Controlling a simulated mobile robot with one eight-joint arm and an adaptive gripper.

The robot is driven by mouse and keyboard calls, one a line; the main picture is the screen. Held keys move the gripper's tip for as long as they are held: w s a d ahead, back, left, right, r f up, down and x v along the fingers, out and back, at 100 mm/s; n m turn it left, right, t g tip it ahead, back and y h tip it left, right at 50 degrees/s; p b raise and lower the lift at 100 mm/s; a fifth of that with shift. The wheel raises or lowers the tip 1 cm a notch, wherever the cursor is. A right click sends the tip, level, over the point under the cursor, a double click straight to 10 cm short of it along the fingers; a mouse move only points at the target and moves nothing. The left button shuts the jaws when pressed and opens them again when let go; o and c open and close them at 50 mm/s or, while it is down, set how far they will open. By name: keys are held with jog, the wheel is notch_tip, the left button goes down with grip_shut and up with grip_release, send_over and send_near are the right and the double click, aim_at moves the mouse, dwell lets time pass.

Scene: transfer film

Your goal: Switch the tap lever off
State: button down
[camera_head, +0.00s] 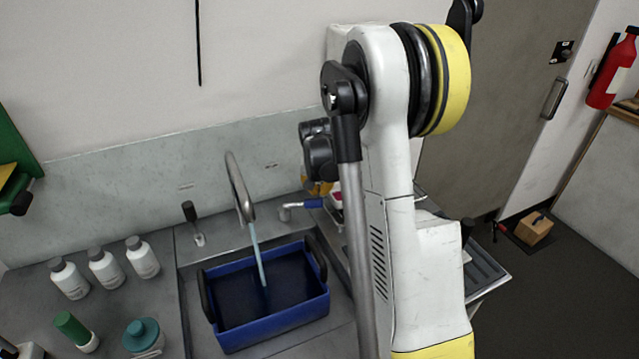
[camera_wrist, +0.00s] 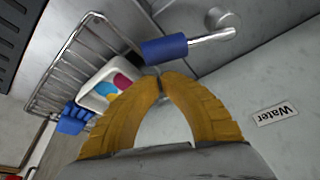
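The tap lever has a blue grip (camera_head: 313,203) on a metal stem and sticks out to the right beside the curved metal tap (camera_head: 240,188). Water runs from the tap into a blue tub (camera_head: 272,331). In the wrist view the blue grip (camera_wrist: 164,49) lies just beyond my fingertips, with a small gap visible in the picture; I cannot tell the depth between them. My gripper (camera_wrist: 160,76) has its two yellow fingers brought together at the tips, with nothing seen between them. In the head view my gripper (camera_head: 318,188) is partly hidden behind my arm, just above the grip.
Three white bottles (camera_head: 105,267) stand left of the sink. A dark-handled fitting (camera_head: 190,212) stands left of the tap. A "Water" label (camera_wrist: 276,114) is on the wall.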

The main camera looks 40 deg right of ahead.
jog(key=shift+s+a+f, duration=0.1)
jog(key=shift+a+f, duration=0.05)
jog(key=shift+f, duration=0.05)
jog(key=shift+s+a, duration=0.1)
jog(key=shift+s, duration=0.1)
jog(key=shift+s+a+m, duration=0.1)
jog(key=shift+s+m, duration=0.1)
jog(key=shift+m, duration=0.2)
